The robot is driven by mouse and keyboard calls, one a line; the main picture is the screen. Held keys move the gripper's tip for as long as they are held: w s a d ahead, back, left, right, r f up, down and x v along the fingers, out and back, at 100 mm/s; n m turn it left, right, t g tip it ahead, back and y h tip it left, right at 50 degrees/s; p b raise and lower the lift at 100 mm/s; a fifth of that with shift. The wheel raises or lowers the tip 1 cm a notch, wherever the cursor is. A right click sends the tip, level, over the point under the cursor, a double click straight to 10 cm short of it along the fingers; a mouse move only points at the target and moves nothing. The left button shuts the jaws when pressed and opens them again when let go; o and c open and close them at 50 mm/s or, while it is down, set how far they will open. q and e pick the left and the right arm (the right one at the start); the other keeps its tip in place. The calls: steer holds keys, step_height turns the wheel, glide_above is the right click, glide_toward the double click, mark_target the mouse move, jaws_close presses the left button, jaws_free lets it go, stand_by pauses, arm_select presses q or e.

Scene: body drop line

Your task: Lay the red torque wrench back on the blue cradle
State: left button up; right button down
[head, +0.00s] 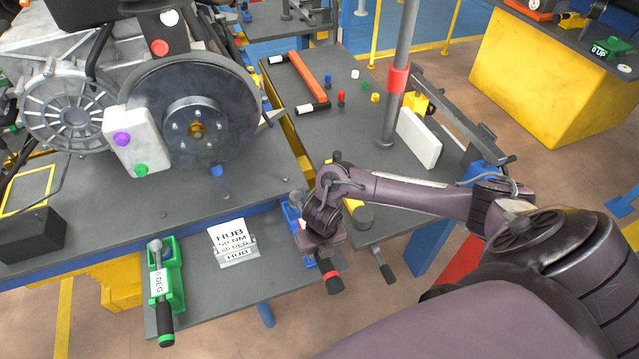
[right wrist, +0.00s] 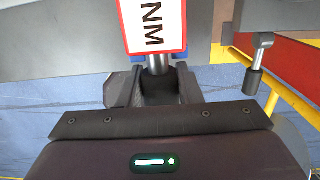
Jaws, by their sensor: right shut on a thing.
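The red torque wrench is mostly hidden by my arm in the head view. Its black handle with a red ring (head: 333,282) sticks out below my right gripper (head: 320,247). In the right wrist view its red-edged label reading NM (right wrist: 153,27) is at the top. The fingers of my right gripper (right wrist: 156,88) are shut around the wrench just below that label. The blue cradle (head: 291,213) is partly hidden behind my gripper. Blue bits of it (right wrist: 182,57) show beside the wrench; whether the wrench touches it I cannot tell. My left gripper is not in view.
A green cradle holds a green-ringed wrench (head: 166,316) at the left. A HUB sign (head: 233,243) stands between the cradles. A grey-handled tool (head: 382,264) is right of my gripper. A large hub disc (head: 160,105) stands behind, and a grey post (head: 402,60) stands at the back.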

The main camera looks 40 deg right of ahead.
steer(key=shift+f+b, duration=1.35)
steer(key=shift+f, duration=0.1)
steer(key=c, duration=0.9)
jaws_free()
steer(key=shift+c, duration=0.2)
step_height(320, 180, up, 6)
steer(key=p, duration=0.5)
